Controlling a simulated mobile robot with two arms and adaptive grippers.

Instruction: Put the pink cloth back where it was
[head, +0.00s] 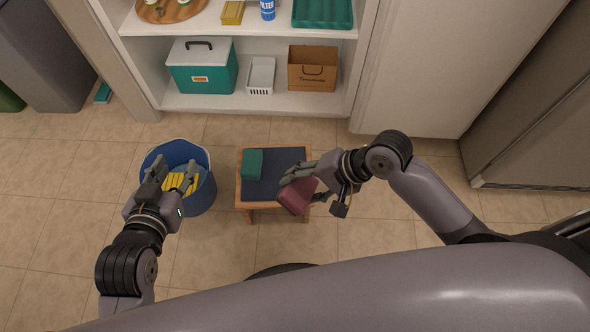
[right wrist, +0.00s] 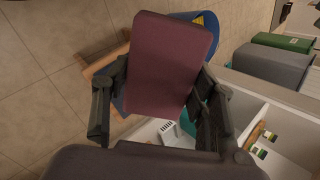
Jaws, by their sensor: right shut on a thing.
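The pink cloth (head: 296,196), a folded dark pink block, is held in my right gripper (head: 300,185) above the front right of a small stool (head: 262,198) with a dark blue top. In the right wrist view the cloth (right wrist: 170,62) sits between the two fingers (right wrist: 160,105), tilted. A folded teal cloth (head: 252,164) lies at the back left of the stool top. My left gripper (head: 175,172) is open above a blue bucket (head: 203,195). A yellow striped thing (head: 180,183) shows in the bucket, partly hidden by that gripper.
Behind stands a white shelf unit (head: 270,103) with a teal cooler (head: 203,72), a white basket (head: 261,75) and a brown box (head: 312,68) on its lower shelf. A green tray (head: 322,13) is above. Tiled floor (head: 390,280) is open right of the stool.

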